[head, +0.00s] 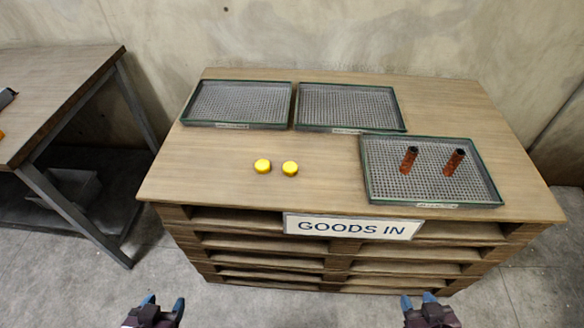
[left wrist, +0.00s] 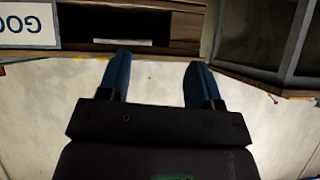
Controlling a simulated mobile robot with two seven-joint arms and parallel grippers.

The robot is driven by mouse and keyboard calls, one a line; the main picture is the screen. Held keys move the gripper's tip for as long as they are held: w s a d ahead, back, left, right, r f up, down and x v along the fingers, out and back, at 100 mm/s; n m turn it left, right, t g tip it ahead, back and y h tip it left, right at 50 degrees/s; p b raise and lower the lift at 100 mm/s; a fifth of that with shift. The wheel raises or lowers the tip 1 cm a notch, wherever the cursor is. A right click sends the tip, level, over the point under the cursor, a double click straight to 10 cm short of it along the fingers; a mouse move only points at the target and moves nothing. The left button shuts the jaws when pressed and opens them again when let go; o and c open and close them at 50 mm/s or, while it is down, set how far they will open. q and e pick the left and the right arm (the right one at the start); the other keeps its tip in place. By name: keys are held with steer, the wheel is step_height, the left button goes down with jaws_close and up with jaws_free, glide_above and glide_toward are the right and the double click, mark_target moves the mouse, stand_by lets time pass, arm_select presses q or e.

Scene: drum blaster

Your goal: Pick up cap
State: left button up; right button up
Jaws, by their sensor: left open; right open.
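Two yellow round caps lie on the wooden table top, left of its middle: a left cap (head: 262,166) and a right cap (head: 290,168), side by side with a small gap. My left gripper (head: 163,302) is open and empty, low in front of the pallet stack. My right gripper (head: 420,300) is open and empty, low in front of the table's right half. Both grippers are well apart from the caps.
Two empty mesh trays, a left one (head: 238,125) and a middle one (head: 350,128), lie at the back. A "GOODS IN" sign (head: 352,227) hangs on the front edge. Another table (head: 50,80) stands at left.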

steer(key=shift+s+d+f, duration=0.1)
steer(key=shift+s, duration=0.2)
